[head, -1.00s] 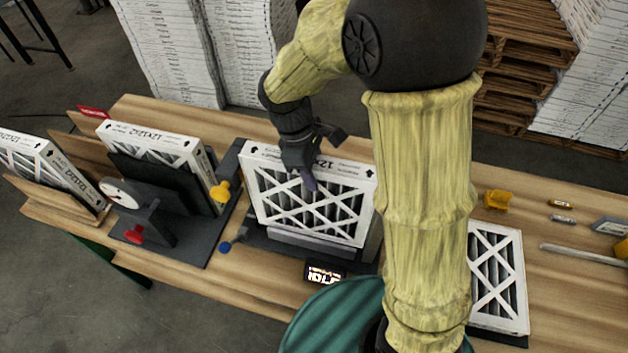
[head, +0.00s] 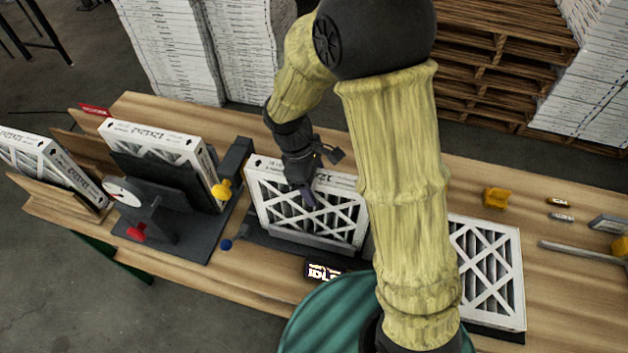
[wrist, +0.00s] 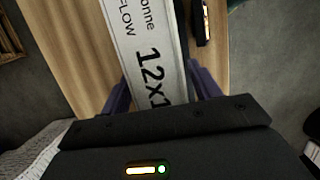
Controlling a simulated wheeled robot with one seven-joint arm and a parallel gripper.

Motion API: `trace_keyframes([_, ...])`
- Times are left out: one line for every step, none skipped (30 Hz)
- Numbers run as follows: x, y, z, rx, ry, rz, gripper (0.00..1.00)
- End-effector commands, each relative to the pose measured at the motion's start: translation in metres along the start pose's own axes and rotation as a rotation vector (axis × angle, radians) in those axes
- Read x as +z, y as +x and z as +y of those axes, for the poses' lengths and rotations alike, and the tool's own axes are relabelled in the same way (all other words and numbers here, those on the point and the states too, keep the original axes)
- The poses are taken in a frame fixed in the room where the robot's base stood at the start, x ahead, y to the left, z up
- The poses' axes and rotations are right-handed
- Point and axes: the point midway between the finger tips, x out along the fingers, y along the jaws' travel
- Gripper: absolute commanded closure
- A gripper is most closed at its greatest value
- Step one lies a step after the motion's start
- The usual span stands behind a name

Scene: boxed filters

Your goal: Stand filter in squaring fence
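A white-framed pleated filter (head: 307,216) stands upright, label edge up, at a low dark grey fixture (head: 275,243) mid-bench. I cannot tell if this fixture is the squaring fence, or whether the filter rests fully on its base. My gripper (head: 306,192) is over the filter's top edge, pointing down. My arm hides the filter's right end in the head view.
To the left, a dark fixture (head: 185,235) with a dial, red and yellow knobs holds another filter (head: 160,141). A further filter (head: 45,165) leans in a wooden rack at far left. One lies flat (head: 490,265) at right. A small lit display (head: 324,271) sits in front.

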Motion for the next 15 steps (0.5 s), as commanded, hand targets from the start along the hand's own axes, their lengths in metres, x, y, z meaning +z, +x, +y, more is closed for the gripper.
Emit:
trace_keyframes([0.0, 0.0, 0.0, 0.0, 0.0, 0.0, 0.38])
trace_keyframes([0.0, 0.0, 0.0, 0.0, 0.0, 0.0, 0.38])
trace_keyframes([0.0, 0.0, 0.0, 0.0, 0.0, 0.0, 0.38])
trace_keyframes([0.0, 0.0, 0.0, 0.0, 0.0, 0.0, 0.38])
trace_keyframes([0.0, 0.0, 0.0, 0.0, 0.0, 0.0, 0.38])
trace_keyframes([0.0, -0.001, 0.0, 0.0, 0.0, 0.0, 0.38])
trace_keyframes([0.0, -0.002, 0.0, 0.0, 0.0, 0.0, 0.38])
trace_keyframes([0.001, -0.003, 0.0, 0.001, 0.0, 0.001, 0.38])
trace_keyframes([0.001, -0.005, 0.0, 0.001, 0.0, 0.001, 0.38])
trace_keyframes([0.0, -0.006, 0.001, 0.002, 0.0, 0.002, 0.38])
trace_keyframes([0.0, -0.008, 0.001, 0.003, 0.001, 0.002, 0.38])
trace_keyframes([0.0, -0.012, 0.001, 0.003, 0.001, 0.003, 0.38])
trace_keyframes([0.0, -0.016, 0.001, 0.003, 0.001, 0.003, 0.38])
trace_keyframes([0.0, -0.02, 0.001, 0.003, 0.001, 0.003, 0.38])
trace_keyframes([0.0, -0.027, 0.001, 0.004, 0.002, 0.005, 0.38])
